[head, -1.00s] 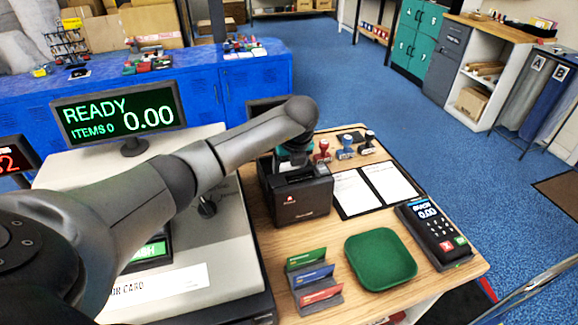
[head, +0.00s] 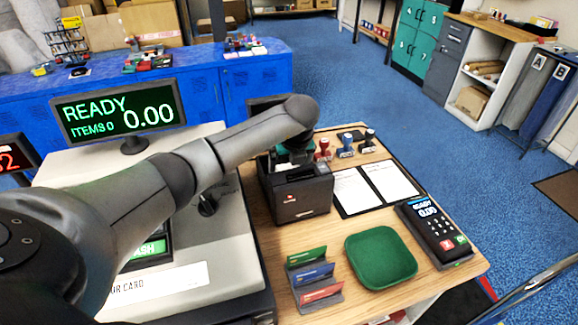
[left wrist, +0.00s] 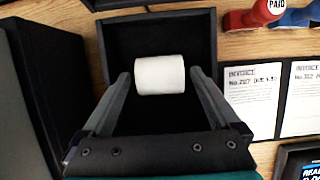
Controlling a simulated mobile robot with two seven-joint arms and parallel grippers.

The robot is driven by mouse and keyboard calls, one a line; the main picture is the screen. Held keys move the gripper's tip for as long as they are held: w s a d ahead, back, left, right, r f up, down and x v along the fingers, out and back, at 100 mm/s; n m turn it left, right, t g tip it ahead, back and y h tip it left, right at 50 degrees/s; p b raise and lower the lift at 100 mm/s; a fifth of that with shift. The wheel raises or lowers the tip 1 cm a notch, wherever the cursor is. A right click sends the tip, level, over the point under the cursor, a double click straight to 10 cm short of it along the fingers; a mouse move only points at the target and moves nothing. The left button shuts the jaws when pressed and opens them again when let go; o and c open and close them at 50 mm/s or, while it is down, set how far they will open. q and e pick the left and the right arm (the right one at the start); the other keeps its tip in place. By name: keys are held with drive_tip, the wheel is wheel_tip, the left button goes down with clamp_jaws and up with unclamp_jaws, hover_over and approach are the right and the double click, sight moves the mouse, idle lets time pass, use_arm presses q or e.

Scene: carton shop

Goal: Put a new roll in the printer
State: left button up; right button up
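The black receipt printer (head: 302,197) stands on the wooden counter, and in the left wrist view its open bay (left wrist: 110,38) is seen from above. A white paper roll (left wrist: 160,80) lies in the bay, between the fingertips of my left gripper (left wrist: 160,73). A narrow dark gap shows between the roll and each finger, so the gripper looks open around it. In the head view my left arm reaches over the printer from the left, and its fingers and the roll are hidden there. My right gripper is in neither view.
The customer display (head: 118,107) is at left.

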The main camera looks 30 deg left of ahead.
use_arm(q)
drive_tip(key=v, duration=1.5)
drive_tip(key=shift+r, duration=0.1)
drive_tip(key=shift+d, duration=0.1)
